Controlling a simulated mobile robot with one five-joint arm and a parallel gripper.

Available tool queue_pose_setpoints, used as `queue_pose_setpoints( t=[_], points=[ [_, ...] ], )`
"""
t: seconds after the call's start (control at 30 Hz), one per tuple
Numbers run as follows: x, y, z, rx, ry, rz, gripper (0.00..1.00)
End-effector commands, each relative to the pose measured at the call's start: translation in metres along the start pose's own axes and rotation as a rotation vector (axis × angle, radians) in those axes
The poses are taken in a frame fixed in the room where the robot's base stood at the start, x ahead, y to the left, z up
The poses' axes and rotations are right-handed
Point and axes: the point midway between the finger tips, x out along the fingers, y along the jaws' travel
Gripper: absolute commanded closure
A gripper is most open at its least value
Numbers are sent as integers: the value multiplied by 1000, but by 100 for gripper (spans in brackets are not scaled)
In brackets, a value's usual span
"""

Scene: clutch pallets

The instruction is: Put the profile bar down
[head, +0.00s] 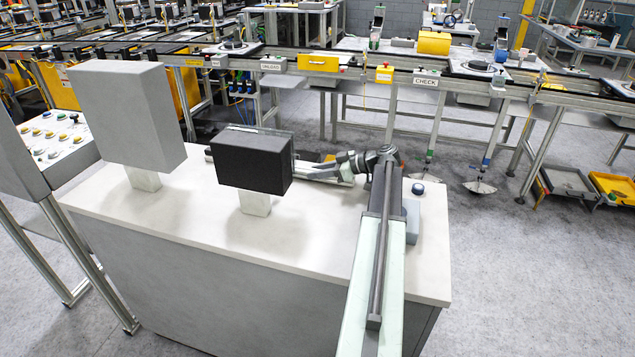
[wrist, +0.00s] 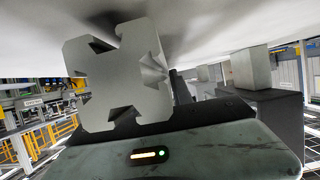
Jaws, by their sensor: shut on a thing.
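The profile bar (wrist: 118,78) shows end-on in the wrist view, a grey slotted section with a cross-shaped end. My gripper (wrist: 185,115) is shut on it. The wrist picture appears upside down, with the white bench top (wrist: 215,22) along its upper side. The bar is very close to this top; I cannot tell whether they touch. A small grey piece left of the screen may be the bar's end.
The black screen (head: 250,160) on its short post stands in front of my gripper. A larger grey screen (head: 125,115) stands at left. A grey block (head: 411,222) and a dark blue knob (head: 418,188) are at right. The front of the bench top is clear.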

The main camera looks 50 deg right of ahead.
Motion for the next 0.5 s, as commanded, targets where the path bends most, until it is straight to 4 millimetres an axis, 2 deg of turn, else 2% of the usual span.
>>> queue_pose_setpoints(
  t=[0.03,0.33,0.37,0.4,0.43,0.5],
  points=[
    [3,0,8,0,2,0,100],
    [2,0,7,0,1,1,100],
    [2,0,6,0,0,1,67],
    [2,0,6,0,0,1,56],
    [2,0,6,0,0,1,51],
    [2,0,6,1,0,1,51]
  ],
)
